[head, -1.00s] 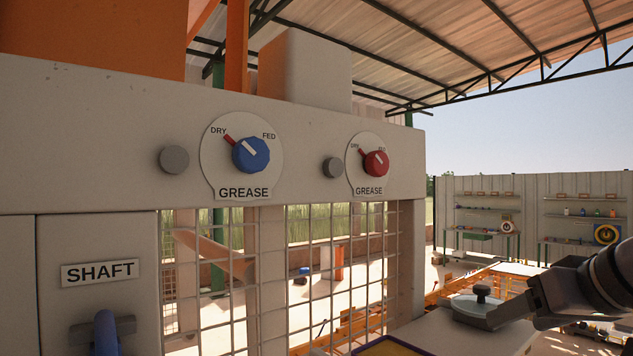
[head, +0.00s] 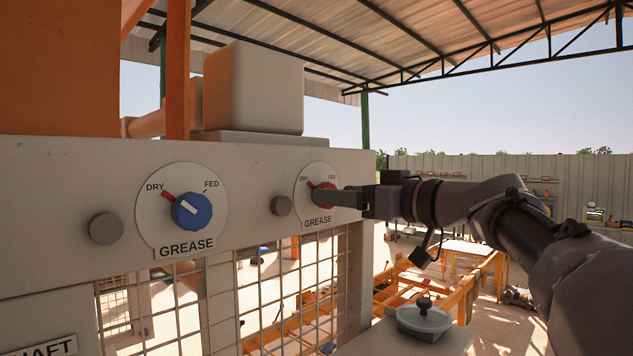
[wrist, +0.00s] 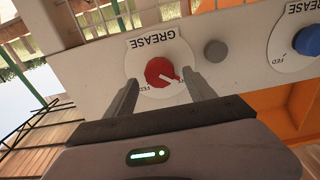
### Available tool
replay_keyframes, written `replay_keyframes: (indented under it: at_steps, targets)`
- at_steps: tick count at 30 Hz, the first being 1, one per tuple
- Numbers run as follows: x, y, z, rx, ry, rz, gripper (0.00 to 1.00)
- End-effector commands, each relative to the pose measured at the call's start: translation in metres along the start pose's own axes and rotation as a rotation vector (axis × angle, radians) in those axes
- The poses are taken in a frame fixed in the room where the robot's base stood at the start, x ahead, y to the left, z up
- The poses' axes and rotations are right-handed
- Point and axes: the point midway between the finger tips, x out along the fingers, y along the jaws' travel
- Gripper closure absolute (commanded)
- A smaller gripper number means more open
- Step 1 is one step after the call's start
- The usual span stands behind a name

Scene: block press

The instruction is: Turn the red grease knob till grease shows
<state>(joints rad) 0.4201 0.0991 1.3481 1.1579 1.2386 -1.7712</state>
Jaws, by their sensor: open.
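The red grease knob (head: 321,193) sits on a round white dial plate marked DRY, FED and GREASE, on the right part of the pale panel. My gripper (head: 343,198) reaches in from the right at the knob. In the wrist view my gripper (wrist: 162,88) is open, one finger on each side of the knob, with gaps showing. The right finger hides the DRY word there. I see no grease.
A blue grease knob (head: 192,211) on a like dial sits to the left. A grey round button (head: 281,206) is close beside the red knob's dial, and another (head: 106,228) is further left. Wire mesh (head: 300,290) lies below the panel. A lidded grey dish (head: 424,318) stands on a ledge.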

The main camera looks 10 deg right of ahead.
Motion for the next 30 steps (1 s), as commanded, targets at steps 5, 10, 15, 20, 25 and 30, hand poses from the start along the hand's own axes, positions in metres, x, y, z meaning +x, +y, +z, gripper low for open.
replay_keyframes:
  at_steps: [5, 10, 15, 20, 25, 30]
  targets:
    - [0.0132, -0.0005, -0.0004, 0.001, 0.000, 0.000, 0.37]
    - [0.0135, -0.0001, 0.0006, 0.000, 0.000, 0.001, 0.37]
    - [0.0132, -0.0002, 0.0005, 0.000, 0.000, 0.001, 0.60]
    - [0.0131, -0.0002, 0.0004, 0.000, 0.000, 0.001, 0.92]
    - [0.0130, -0.0002, 0.0005, 0.005, 0.000, 0.001, 0.98]
    - [0.0130, 0.0001, 0.0014, 0.045, 0.000, 0.001, 0.98]
